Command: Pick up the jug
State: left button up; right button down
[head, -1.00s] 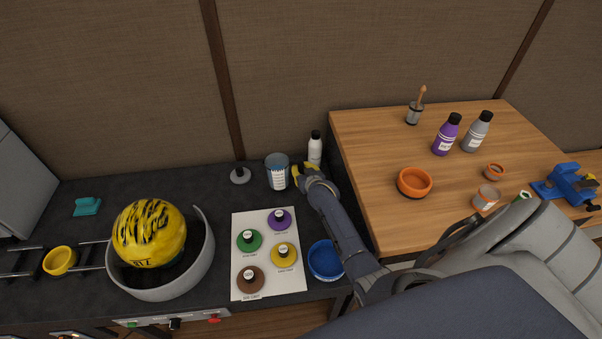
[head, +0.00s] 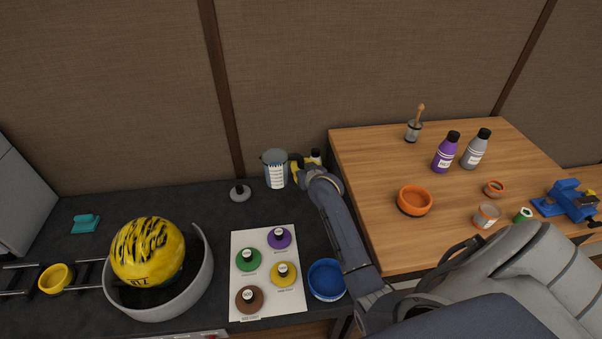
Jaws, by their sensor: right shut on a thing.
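The jug (head: 274,170) is a grey measuring jug with a white and blue marked scale. It is upright at the back of the dark bench and appears raised a little above the surface. My right gripper (head: 296,167), with yellow parts showing, is at the jug's right side and shut on it. The exact grip at the handle is too small to see clearly. My left gripper is out of view.
A white bottle with a black cap (head: 315,156) is mostly hidden behind my right gripper. A grey weight (head: 240,192) stands left of the jug. A white sheet (head: 240,302) with coloured discs, a blue bowl (head: 326,280) and a yellow-black ball (head: 148,252) are nearer.

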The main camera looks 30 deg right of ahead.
aim_at(301, 156)
jog(key=shift+r, duration=2.7)
